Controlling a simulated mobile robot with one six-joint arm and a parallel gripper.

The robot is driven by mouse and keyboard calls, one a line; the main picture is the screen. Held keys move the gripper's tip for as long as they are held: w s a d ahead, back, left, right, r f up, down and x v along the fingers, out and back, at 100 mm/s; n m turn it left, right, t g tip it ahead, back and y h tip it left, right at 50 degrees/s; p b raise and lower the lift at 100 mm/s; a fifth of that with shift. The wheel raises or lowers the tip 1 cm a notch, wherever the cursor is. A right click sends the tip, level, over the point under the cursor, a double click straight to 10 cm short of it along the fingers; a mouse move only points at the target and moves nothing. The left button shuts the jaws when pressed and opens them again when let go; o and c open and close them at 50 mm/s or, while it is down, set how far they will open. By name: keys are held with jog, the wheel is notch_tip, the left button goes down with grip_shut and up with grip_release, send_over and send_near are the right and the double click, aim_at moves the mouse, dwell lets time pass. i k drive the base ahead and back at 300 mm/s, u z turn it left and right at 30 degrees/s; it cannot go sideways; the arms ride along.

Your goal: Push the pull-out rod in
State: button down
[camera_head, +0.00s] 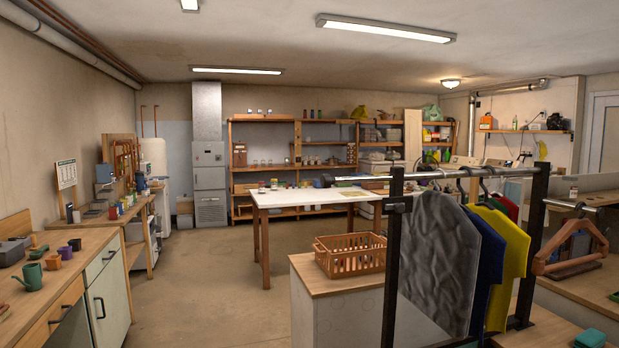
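A black clothes rack (392,250) stands in the right foreground. A pale metal rod (362,178) at its top sticks out left past the left post, near a dark knob-like shape. A second, shorter rod (590,208) sticks out to the right of the right post. A wooden hanger (568,262) hangs at this shorter rod. I cannot tell for certain which of the two is the pull-out rod. My gripper is not in view.
A grey garment (437,262) and a yellow shirt (508,262) hang on the rack with others. An orange basket (350,262) sits on a cabinet left of it. A white-topped table (292,198) stands behind. The floor (205,285) at centre left is clear.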

aim_at(326, 181)
jog(key=u, duration=0.1)
jog(key=i, duration=1)
jog(key=u, duration=0.1)
